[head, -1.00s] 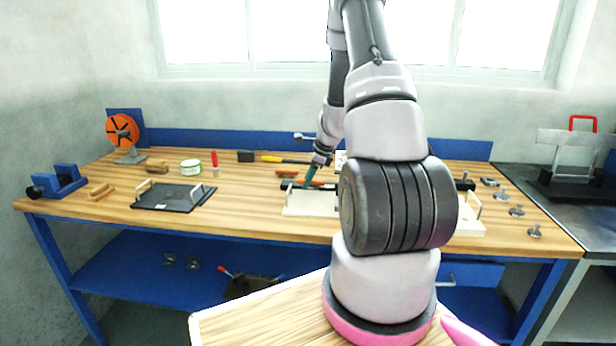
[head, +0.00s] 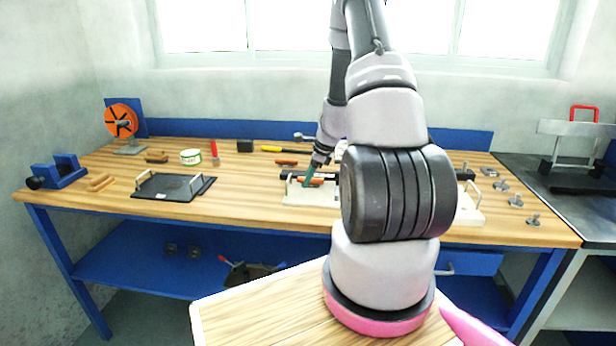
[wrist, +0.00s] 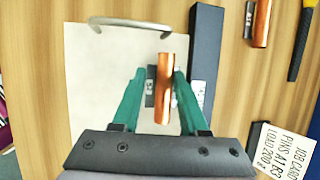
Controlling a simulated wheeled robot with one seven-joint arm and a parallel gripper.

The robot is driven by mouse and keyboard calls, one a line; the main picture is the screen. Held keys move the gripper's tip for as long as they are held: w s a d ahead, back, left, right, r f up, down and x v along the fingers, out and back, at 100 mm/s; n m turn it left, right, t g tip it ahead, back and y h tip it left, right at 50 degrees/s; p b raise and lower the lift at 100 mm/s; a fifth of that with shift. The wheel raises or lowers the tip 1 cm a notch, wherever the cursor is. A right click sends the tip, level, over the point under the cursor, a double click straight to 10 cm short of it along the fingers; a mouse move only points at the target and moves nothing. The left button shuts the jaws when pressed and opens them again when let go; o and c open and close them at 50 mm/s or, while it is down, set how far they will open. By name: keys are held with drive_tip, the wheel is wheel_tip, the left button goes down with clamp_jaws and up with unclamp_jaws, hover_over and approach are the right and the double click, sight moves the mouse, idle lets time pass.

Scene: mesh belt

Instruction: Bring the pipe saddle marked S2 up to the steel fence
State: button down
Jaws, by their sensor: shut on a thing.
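A copper-coloured half-round piece (wrist: 164,88) with small grey end tabs, which I take for the pipe saddle, lies on a cream board (wrist: 95,70) between my green fingers. My gripper (wrist: 160,78) is shut on it; the right finger is against its side. Its S2 mark is not readable. A long dark bar, apparently the steel fence (wrist: 206,55), runs along the board's right side in the wrist view, with a narrow gap between it and the saddle. In the head view my gripper (head: 309,172) is over the board (head: 300,196), partly hidden by my arm.
A second copper piece (wrist: 261,22) lies beyond the fence, near a black-handled tool (wrist: 300,45). A job card (wrist: 284,148) stands at lower right. A metal handle (wrist: 130,22) rises at the board's far edge. A dark tray (head: 172,187) lies farther left on the bench.

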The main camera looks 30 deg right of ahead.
drive_tip(key=shift+s+d, duration=1.4)
drive_tip(key=shift+s, duration=0.15)
idle(1.3)
drive_tip(key=shift+c, duration=1.8)
unclamp_jaws()
drive_tip(key=v, duration=1.1)
wheel_tip(320, 180, up, 9)
drive_tip(key=n, duration=0.4)
hover_over(316, 186)
drive_tip(key=s+a, duration=0.4)
drive_tip(key=s, duration=0.1)
drive_tip(key=s+a+r+n+t, duration=0.1)
drive_tip(key=s+a+r+n, duration=0.4)
drive_tip(key=a+r+n, duration=0.4)
drive_tip(key=s+a+r+n+t, duration=0.1)
drive_tip(key=s+a+r+n, duration=0.1)
drive_tip(key=s+r, duration=0.3)
drive_tip(key=s+a+r+n, duration=0.3)
drive_tip(key=s+r+n, duration=0.2)
drive_tip(key=s, duration=0.4)
drive_tip(key=shift+a+n+t, duration=0.3)
drive_tip(key=shift+a+t, duration=0.05)
drive_tip(key=shift+t, duration=0.05)
